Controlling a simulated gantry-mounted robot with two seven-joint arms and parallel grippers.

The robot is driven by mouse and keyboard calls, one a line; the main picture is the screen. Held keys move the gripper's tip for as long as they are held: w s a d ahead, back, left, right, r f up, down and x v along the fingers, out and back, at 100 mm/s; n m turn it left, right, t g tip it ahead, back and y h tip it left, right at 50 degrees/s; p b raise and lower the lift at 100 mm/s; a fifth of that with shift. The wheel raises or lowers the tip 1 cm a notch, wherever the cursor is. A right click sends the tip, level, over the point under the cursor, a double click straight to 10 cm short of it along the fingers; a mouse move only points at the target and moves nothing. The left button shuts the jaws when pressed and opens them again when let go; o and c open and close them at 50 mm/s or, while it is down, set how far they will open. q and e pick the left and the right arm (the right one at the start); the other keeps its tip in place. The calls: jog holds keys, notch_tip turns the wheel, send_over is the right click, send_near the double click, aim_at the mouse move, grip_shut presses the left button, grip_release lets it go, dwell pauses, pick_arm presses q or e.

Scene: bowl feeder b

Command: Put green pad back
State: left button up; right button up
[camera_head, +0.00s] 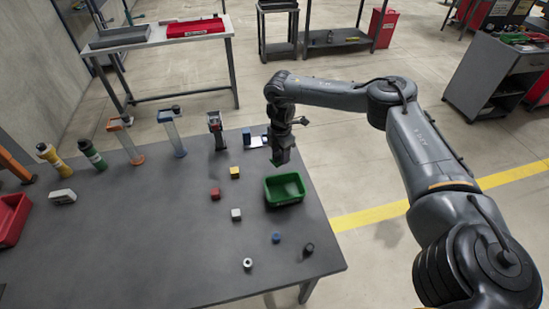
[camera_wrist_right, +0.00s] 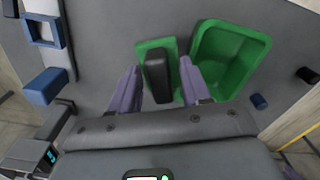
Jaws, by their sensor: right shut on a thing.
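The green pad (camera_wrist_right: 150,47) is a flat green plate with a black block (camera_wrist_right: 157,78) standing on it. In the right wrist view it lies between the fingers of my right gripper (camera_wrist_right: 160,66), which is shut on it. In the head view my right gripper (camera_head: 281,160) points down behind the green bin, and only a small green bit of the pad (camera_head: 276,164) shows under it. I cannot tell whether the pad touches the table. My left gripper is not in view.
The open green bin (camera_head: 285,201) stands right beside the pad. A blue block (camera_wrist_right: 45,86) and a blue square frame lie to the left in the wrist view. Yellow (camera_head: 235,172), red (camera_head: 215,193) and grey (camera_head: 236,214) cubes lie on the dark table (camera_head: 130,240). Several upright bottles and dispensers line the back.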

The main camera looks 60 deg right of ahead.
jog(key=w+d+f, duration=0.1)
jog(key=w, duration=0.1)
jog(key=w+d+f+b, duration=0.1)
jog(key=w+f, duration=0.1)
jog(key=shift+d+f+b, duration=0.1)
jog(key=shift+d+b, duration=0.2)
jog(key=shift+d, duration=0.1)
jog(key=shift+w+d+f, duration=0.25)
jog(key=shift+w+d, duration=0.15)
jog(key=shift+w, duration=0.05)
notch_tip(320, 180, down, 3)
jog(key=shift+f+b, duration=0.2)
jog(key=shift+b, duration=0.6)
jog(key=shift+f, duration=0.35)
jog(key=o, duration=1)
